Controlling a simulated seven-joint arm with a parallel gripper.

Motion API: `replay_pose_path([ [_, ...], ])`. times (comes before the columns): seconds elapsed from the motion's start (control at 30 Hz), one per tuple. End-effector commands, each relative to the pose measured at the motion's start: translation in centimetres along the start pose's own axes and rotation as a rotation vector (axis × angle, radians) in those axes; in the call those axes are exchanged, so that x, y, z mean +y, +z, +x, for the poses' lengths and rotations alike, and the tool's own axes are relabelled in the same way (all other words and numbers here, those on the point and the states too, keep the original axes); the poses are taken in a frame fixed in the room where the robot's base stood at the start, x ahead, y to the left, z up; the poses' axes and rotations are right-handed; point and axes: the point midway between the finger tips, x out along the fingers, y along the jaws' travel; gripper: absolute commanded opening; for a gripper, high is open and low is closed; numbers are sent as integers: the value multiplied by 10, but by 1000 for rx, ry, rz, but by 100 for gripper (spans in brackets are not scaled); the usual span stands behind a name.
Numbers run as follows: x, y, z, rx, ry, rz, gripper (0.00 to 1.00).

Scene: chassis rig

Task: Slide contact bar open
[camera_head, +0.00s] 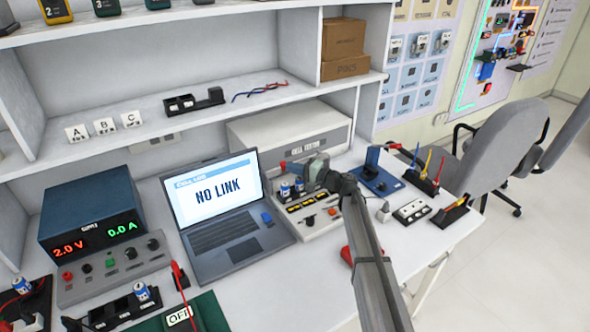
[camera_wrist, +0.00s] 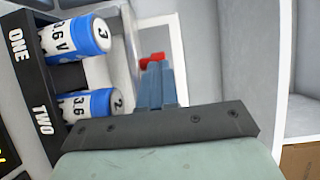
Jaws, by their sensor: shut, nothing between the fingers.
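My gripper (camera_head: 308,172) is over the back part of the grey tester (camera_head: 318,224), beside two blue-and-white cells (camera_head: 292,188). In the wrist view my fingers (camera_wrist: 154,75) are together and empty. A cell marked 3 (camera_wrist: 82,38) lies in the slot labelled ONE, and a cell marked 2 (camera_wrist: 90,103) lies in the slot labelled TWO. A small red part (camera_wrist: 152,60) shows just beyond my fingertips; I cannot tell whether they touch. I cannot make out for sure which part is the contact bar; my gripper hides some of this area.
A laptop (camera_head: 215,210) reading NO LINK stands left of the tester. A white cell-tester box (camera_head: 290,138) stands behind it. A blue stand (camera_head: 376,178) and a tool holder (camera_head: 422,178) are to the right. The shelf (camera_head: 180,95) overhangs the back.

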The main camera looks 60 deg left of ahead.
Motion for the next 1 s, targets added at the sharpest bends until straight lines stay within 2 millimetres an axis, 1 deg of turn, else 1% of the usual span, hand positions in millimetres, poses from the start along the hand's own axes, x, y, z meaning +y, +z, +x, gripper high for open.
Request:
replay_pose_path([
  [0.03,-2,-2,4,3,-4,1,0],
  [0.17,-2,-2,-4,4,-4,1,0],
  [0.27,-2,-1,-19,4,-3,1,0],
  [0.5,-1,1,-67,3,-2,0,0],
  [0.7,-1,1,-104,2,-1,0,0],
  [0.83,0,1,-123,1,-1,0,0],
  [1.0,0,0,-136,1,0,0,0],
])
